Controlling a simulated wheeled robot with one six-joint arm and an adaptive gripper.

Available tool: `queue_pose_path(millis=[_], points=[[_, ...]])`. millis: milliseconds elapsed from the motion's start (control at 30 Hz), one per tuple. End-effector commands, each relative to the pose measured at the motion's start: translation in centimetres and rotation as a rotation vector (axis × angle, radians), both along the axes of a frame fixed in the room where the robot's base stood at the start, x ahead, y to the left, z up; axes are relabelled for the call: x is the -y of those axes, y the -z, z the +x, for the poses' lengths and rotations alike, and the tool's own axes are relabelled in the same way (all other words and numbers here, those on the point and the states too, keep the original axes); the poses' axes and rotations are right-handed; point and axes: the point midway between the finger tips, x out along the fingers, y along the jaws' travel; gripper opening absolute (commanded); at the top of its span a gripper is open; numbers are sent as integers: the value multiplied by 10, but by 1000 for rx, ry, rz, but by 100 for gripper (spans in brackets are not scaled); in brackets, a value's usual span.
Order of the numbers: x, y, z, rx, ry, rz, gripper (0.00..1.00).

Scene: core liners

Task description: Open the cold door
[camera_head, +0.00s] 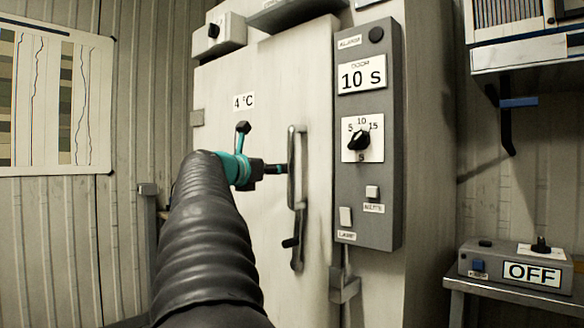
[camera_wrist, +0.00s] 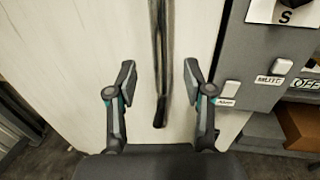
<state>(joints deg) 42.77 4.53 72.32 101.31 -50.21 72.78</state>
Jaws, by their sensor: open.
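The cold door (camera_head: 262,120) is a tall pale panel with a "4 °C" label and appears shut. Its long vertical metal handle (camera_head: 291,150) is near the right edge, with a dark-tipped lever (camera_head: 291,242) lower down. My gripper (camera_head: 281,169) is at the handle's middle height. In the wrist view my gripper (camera_wrist: 160,78) is open, with one finger on each side of the handle bar (camera_wrist: 161,45). Gaps show between the bar and both fingers. I cannot tell how deep the bar sits between them.
A grey control panel (camera_head: 368,215) with a "10 S" display and a dial (camera_head: 359,141) is just right of the handle. A box reading "OFF" (camera_head: 515,268) rests on a side table at the lower right. A chart (camera_head: 55,95) hangs on the left wall.

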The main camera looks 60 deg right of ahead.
Motion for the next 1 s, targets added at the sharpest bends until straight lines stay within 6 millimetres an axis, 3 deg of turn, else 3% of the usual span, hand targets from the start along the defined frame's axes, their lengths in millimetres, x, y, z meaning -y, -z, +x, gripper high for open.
queue_pose_path(millis=[300, 500, 700, 1000], points=[[61, -2, -2, -1, 1, 0, 52], [89, -1, -2, -1, 0, 0, 52], [101, 0, -2, 0, -1, -1, 52], [102, 0, -2, 0, -2, -1, 52]])
